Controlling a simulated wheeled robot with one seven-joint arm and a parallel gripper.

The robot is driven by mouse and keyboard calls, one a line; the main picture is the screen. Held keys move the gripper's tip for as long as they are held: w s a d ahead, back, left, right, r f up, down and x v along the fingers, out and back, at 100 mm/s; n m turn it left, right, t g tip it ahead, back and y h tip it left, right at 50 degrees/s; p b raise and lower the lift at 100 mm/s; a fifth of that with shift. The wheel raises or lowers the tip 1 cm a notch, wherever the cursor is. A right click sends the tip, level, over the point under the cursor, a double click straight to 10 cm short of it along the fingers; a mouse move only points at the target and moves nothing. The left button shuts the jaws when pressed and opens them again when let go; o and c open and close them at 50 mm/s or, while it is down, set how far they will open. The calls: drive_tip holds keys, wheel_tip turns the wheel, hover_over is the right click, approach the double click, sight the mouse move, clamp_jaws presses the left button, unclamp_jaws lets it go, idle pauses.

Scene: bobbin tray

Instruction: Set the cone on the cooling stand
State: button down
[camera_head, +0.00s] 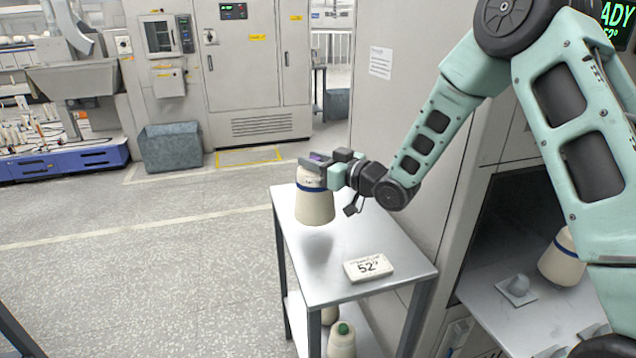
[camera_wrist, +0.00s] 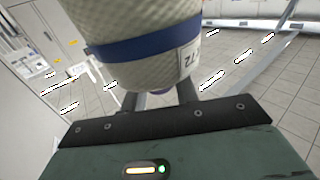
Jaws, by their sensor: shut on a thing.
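A dark shadow lies just under the cone's base, which looks slightly above the top; I cannot tell the exact gap. My gripper is shut on the cone, its fingers (camera_wrist: 160,98) partly hidden behind it.
A white sign reading 52° (camera_head: 369,268) lies on the stand's front part. The lower shelf holds cones, one green-tipped (camera_head: 343,340).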

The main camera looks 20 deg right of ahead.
sight(315, 178)
drive_tip(key=shift+f, duration=2.3)
drive_tip(key=shift+f, duration=0.1)
drive_tip(key=c, duration=1.1)
unclamp_jaws()
drive_tip(key=shift+o, duration=0.2)
